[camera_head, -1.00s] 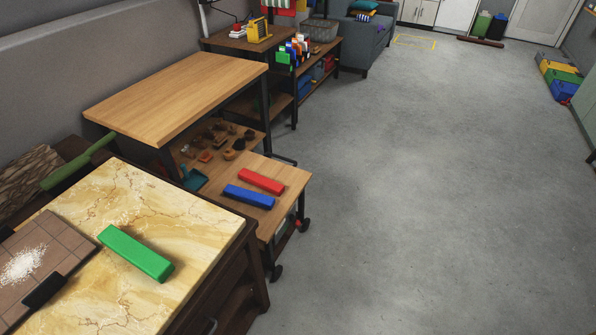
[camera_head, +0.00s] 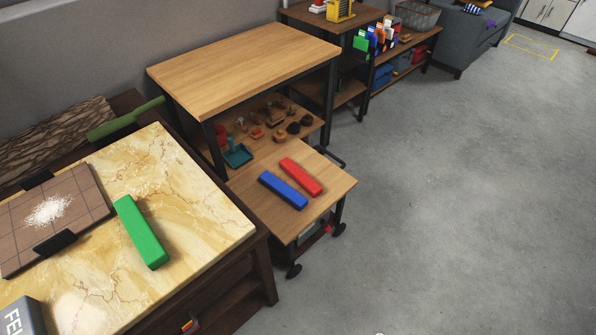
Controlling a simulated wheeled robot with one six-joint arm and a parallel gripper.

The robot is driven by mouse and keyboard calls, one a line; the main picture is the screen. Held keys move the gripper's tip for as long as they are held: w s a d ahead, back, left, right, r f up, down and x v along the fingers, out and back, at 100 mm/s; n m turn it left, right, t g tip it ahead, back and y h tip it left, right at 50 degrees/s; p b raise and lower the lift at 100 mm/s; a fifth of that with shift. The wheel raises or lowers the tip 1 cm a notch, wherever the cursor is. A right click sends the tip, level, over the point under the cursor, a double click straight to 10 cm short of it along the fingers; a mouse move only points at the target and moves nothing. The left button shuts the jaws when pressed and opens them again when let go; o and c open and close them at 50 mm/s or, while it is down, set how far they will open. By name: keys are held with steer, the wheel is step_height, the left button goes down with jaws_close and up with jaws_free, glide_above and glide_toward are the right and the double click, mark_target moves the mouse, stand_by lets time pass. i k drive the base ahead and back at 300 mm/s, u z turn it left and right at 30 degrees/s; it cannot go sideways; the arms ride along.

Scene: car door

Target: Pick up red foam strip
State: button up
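The red foam strip (camera_head: 301,177) lies flat on the low wooden cart top (camera_head: 328,197). A blue strip (camera_head: 283,190) lies beside it on the left, roughly parallel, with a small gap. A green strip (camera_head: 141,232) lies on the yellow marbled counter (camera_head: 196,219) in the left foreground. The whole top of the red strip shows and nothing covers it. My gripper is not in view.
A taller wooden table (camera_head: 245,65) stands behind the cart, with small items on a shelf under it. A brown tiled tray (camera_head: 81,217) with white grains sits on the counter. Grey floor (camera_head: 455,210) to the right is clear.

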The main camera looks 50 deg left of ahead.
mark_target(300, 177)
steer(key=u, duration=0.5)
steer(key=i, duration=0.65)
steer(key=u, duration=1)
steer(key=i, duration=0.25)
steer(key=u, duration=0.3)
